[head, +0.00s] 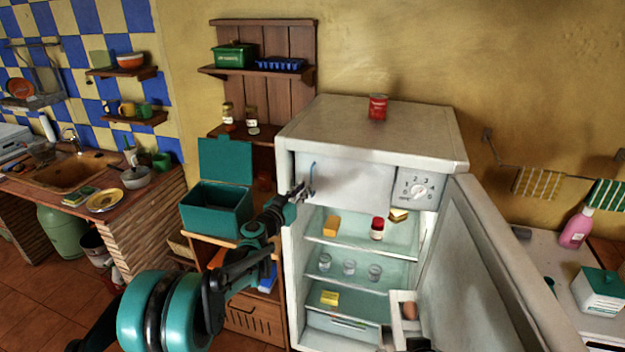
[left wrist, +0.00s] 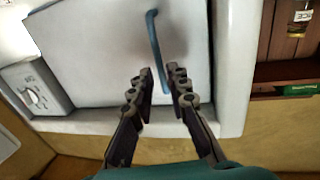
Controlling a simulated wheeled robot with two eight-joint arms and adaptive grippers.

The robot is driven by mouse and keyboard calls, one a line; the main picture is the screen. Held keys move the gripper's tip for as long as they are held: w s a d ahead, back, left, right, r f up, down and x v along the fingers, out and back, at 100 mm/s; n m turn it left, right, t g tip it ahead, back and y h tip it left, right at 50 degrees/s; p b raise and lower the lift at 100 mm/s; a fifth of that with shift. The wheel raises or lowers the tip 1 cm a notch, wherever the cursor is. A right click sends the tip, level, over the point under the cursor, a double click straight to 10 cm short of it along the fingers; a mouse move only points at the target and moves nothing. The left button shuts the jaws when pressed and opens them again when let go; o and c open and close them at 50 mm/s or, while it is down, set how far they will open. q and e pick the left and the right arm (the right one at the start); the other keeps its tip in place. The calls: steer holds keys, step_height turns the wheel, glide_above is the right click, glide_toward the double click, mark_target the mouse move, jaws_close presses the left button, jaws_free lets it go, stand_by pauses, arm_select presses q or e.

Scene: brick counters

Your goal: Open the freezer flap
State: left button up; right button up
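The white freezer flap (head: 345,182) is closed at the top of the open fridge. Its blue bar handle (head: 312,176) is near the flap's left edge. My left gripper (head: 301,191) is at the handle's lower part. In the left wrist view, the handle (left wrist: 156,48) runs down between the two open fingertips (left wrist: 160,82). A gap shows between the fingers, and I cannot tell whether either touches the handle. Dark parts at the bottom edge of the head view may be my right gripper (head: 404,342); its state is unclear.
The fridge door (head: 480,260) stands open to the right. A dial panel (head: 418,188) is right of the flap. Food and glasses stand on the shelves below. A red can (head: 378,107) is on the fridge top. A teal box (head: 215,208) stands left.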

mark_target(312, 194)
arm_select(q)
steer(key=x, duration=0.5)
steer(key=shift+w+d, duration=0.1)
steer(key=shift+w, duration=0.05)
jaws_close()
